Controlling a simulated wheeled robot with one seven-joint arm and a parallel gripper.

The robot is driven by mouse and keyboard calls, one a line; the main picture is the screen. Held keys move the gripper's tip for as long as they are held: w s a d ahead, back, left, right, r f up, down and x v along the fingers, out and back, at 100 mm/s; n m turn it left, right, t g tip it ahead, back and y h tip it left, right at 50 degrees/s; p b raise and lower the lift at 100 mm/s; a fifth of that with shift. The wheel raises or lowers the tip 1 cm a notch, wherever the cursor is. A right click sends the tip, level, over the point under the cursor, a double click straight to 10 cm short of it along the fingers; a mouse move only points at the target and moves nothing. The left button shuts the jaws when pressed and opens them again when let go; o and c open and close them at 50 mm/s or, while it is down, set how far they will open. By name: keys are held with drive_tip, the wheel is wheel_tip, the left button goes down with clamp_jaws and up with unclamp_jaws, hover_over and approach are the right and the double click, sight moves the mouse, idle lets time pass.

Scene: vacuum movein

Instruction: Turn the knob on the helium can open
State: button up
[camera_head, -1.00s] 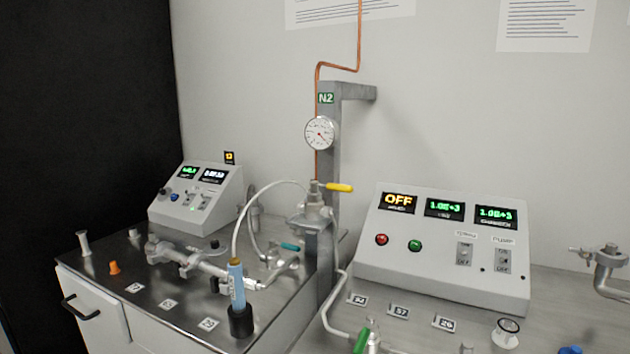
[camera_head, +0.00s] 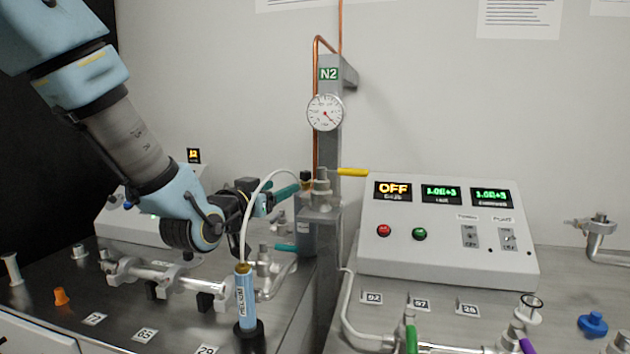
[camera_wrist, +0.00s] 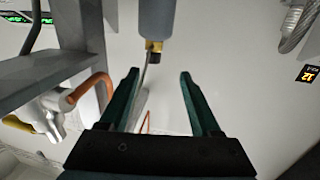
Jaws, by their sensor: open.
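A slim light-blue can (camera_head: 246,302), whose label seems to read helium, stands upright in a black holder at the front of the left bench. It has a brass-coloured top, and a pale hose arcs up from it. A grey cylinder (camera_head: 306,238) with a brass top stands behind, beside the N2 post. My gripper (camera_head: 290,198) is open near that brass top. In the wrist view my gripper (camera_wrist: 160,78) has nothing between its fingers. A grey cylinder (camera_wrist: 157,16) with a brass fitting and dark knob (camera_wrist: 153,46) lies just beyond the fingertips; its label does not show.
The grey N2 post (camera_head: 329,120) with its gauge (camera_head: 325,112) and a yellow-handled valve (camera_head: 352,172) stand close right of my gripper. A copper pipe runs up the post. The control box (camera_head: 450,235) is farther right. Metal pipework (camera_head: 160,274) lies below my arm.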

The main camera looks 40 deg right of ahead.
sight(303, 176)
drive_tip(key=p+x, duration=0.1)
drive_tip(key=x, duration=0.2)
drive_tip(key=p+x, duration=0.1)
drive_tip(key=x, duration=0.3)
drive_tip(key=s+r+p+x, duration=0.1)
drive_tip(key=x, duration=0.3)
drive_tip(key=shift+d, duration=0.3)
clamp_jaws()
